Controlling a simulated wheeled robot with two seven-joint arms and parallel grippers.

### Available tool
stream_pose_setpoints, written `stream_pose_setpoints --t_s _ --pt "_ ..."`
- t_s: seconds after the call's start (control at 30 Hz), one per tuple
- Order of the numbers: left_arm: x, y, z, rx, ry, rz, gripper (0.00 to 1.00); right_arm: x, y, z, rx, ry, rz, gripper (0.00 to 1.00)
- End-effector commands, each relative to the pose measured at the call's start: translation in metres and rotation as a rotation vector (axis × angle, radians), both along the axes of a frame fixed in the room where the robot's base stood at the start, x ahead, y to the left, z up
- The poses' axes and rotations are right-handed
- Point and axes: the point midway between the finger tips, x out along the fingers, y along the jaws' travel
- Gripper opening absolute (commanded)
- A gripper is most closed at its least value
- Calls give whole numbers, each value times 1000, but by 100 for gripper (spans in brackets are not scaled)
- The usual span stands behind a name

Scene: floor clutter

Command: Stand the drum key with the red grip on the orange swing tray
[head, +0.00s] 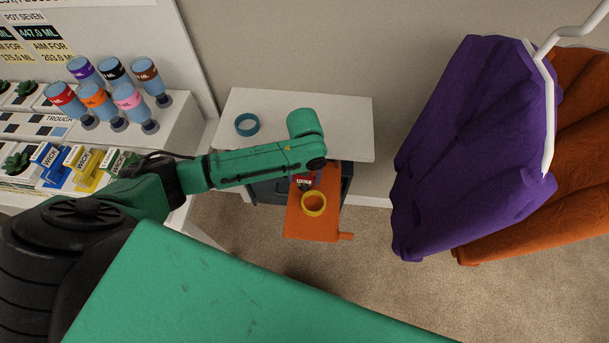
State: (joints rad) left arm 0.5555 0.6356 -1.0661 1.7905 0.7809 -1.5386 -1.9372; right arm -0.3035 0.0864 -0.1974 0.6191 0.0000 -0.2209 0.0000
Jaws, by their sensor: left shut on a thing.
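The orange swing tray (316,229) juts out below the white shelf top, with a yellow ring (314,204) on it. My left arm reaches in from the left over the shelf. My left gripper (303,172) is mostly hidden by my own arm, above the back part of the tray. It is shut on the drum key with the red grip (304,180), which shows as a small red patch with a white label. The key's lower end is too small to tell whether it touches the tray. My right gripper is not in view.
A teal ring (247,124) lies on the white shelf top (350,115). A dark grey unit (265,191) is under the shelf. Several bottles and boxes stand on the left counter. Purple (465,140) and orange (580,150) garments hang at right. Carpet below the tray is clear.

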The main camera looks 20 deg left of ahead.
Motion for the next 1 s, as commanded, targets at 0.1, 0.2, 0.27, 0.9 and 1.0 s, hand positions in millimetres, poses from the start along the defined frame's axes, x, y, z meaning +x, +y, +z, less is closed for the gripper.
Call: stream_pose_setpoints --t_s 0.1,0.2,0.27,0.9,1.0 --pt "0 0 1 -1 0 0 19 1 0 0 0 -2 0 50" --pt "0 0 -2 -1 0 0 19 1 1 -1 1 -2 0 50" --pt "0 0 -3 -1 0 0 88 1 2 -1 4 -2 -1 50" --pt "2 -1 73 -3 -6 -1 100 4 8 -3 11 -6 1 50" --pt "2 0 98 -2 -5 -1 100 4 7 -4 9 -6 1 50"
